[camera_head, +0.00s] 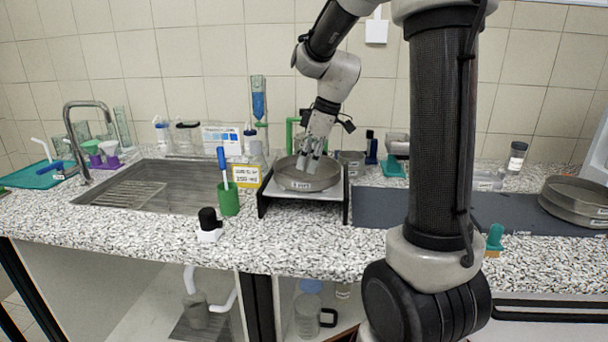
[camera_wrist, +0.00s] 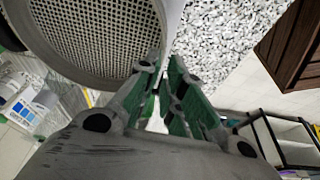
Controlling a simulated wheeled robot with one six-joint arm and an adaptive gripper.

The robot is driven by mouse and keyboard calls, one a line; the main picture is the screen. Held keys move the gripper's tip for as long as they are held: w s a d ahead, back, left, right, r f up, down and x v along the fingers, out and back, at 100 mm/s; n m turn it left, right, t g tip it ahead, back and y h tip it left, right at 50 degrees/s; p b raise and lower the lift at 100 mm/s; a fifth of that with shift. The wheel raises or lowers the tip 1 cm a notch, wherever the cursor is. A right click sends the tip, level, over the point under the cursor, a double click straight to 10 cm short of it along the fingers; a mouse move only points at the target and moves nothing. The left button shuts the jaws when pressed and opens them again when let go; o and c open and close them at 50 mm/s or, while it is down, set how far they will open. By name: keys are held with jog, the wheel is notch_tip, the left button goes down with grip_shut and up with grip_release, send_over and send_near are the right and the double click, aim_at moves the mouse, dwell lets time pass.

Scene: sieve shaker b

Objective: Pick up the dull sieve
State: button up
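A round grey metal sieve (camera_head: 312,182) with a white label on its front sits on a small white-topped stand (camera_head: 272,191) with black side panels, at the middle of the counter. I cannot read the label well enough to tell whether it says dull. My gripper (camera_head: 309,165) points down over the sieve. In the wrist view the sieve mesh (camera_wrist: 95,35) fills the upper left. My gripper's green-padded fingers (camera_wrist: 163,64) are at its rim there, one toward the inside and one toward the outside, with a gap between them. Contact with the wall is unclear.
A green pen cup (camera_head: 228,200), a yellow-edged sign (camera_head: 247,176) and a black-topped bottle (camera_head: 209,223) stand left of the stand. A sink (camera_head: 150,187) lies farther left.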

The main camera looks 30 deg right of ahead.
jog(key=x, duration=0.5)
jog(key=shift+a+f, duration=0.15)
jog(key=shift+f, duration=0.1)
grip_shut()
jog(key=shift+r, duration=0.15)
